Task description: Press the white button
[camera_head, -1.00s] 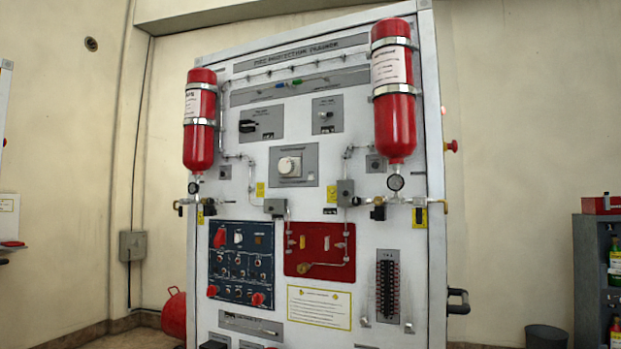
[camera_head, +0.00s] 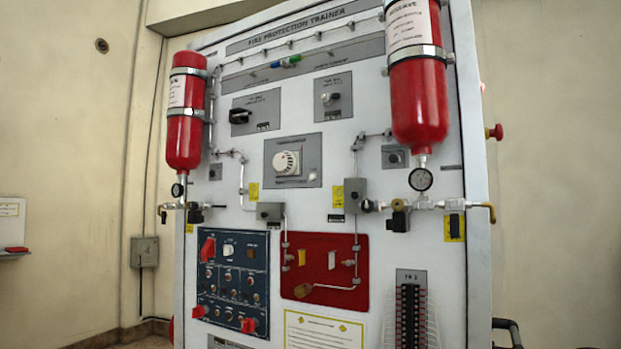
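The fire protection trainer panel (camera_head: 235,222) stands upright in front of me. Several white controls show on it, and I cannot tell for sure which one is the white button. A small whitish control (camera_head: 326,98) sits on a grey plate at the upper middle. A round white dial (camera_head: 286,162) sits on a grey plate at the centre. A small white switch (camera_head: 229,249) sits on the dark blue panel (camera_head: 210,290) at the lower left, beside a red switch (camera_head: 208,250). My gripper is not in view.
Red cylinders (camera_head: 186,115) (camera_head: 416,95) with gauges and pipes stick out from both sides of the trainer. A red knob (camera_head: 494,132) juts from its right side. A grey box (camera_head: 145,252) is on the left wall. No floor shows close to me.

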